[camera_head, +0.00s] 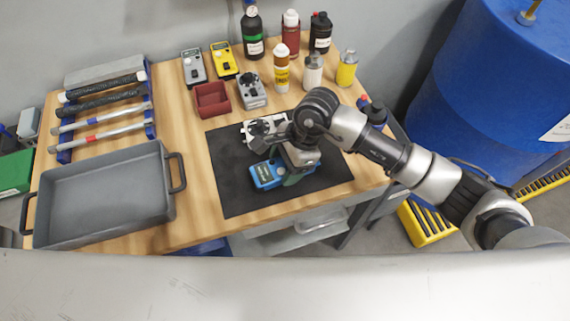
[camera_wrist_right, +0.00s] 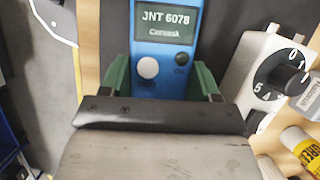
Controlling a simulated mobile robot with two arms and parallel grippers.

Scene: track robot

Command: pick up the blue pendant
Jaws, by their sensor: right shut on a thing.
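The blue pendant (camera_head: 266,175) is at the black mat (camera_head: 232,190), partly hidden by my right gripper (camera_head: 291,171). In the right wrist view the pendant (camera_wrist_right: 163,45) has a label reading "JNT 6078", a white button and a dark green button. My right gripper's green fingers (camera_wrist_right: 161,80) stand on either side of the pendant and are shut on it. I cannot tell whether the pendant touches the mat or is slightly raised. My left gripper is not in view.
A light grey device with a dial (camera_wrist_right: 265,75) is close beside the pendant. A dark grey tray (camera_head: 105,195) stands at left. Bottles, meters, a red bin (camera_head: 211,99) and a grey dial box (camera_head: 251,91) stand at the back. The mat's front left is clear.

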